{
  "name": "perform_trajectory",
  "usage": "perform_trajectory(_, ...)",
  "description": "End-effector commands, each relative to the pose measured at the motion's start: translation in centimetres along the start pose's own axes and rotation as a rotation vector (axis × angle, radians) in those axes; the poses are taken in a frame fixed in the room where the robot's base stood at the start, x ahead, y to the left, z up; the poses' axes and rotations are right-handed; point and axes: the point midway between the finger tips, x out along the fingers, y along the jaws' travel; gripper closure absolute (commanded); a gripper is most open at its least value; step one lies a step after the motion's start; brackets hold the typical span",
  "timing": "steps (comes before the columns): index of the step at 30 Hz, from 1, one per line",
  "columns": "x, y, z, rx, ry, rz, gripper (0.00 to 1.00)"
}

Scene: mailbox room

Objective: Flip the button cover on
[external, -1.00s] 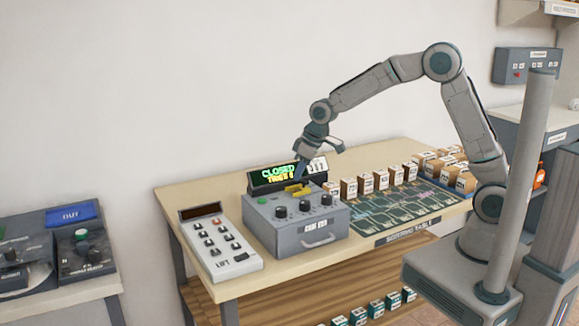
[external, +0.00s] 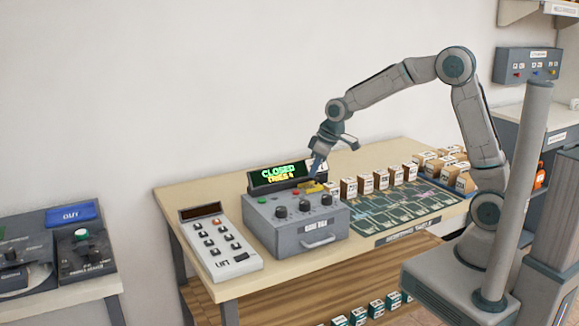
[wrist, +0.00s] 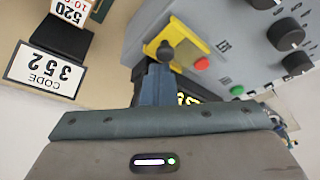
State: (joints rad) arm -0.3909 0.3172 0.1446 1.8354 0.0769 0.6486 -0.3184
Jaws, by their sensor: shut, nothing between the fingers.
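The grey control box (external: 275,233) stands on the table. On its top, a yellow button cover (external: 313,187) lies to the right of a red button (external: 296,192). In the wrist view the yellow cover (wrist: 187,38) has a dark round-ended knob (wrist: 165,49) beside my fingertips, and the red button (wrist: 201,63) shows uncovered at its edge. My gripper (external: 315,173) is shut and empty, pointing down just behind the cover. In the wrist view its fingers (wrist: 158,72) reach to the cover's edge; I cannot tell whether they touch it.
A green button (external: 262,200) and several black dials (external: 303,205) are also on the box. A lit display (external: 282,172) reading CLOSED stands behind it. A lift keypad (external: 217,240) is to the left, and several small cartons (external: 381,181) are to the right.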

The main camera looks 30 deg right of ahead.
Motion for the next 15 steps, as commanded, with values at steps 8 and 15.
perform_trajectory(8, -0.3, -0.1, 0.0, 0.0, -0.002, -0.001, 1.0)
perform_trajectory(15, -4.3, 0.0, -0.2, 0.001, 0.001, 0.001, 1.0)
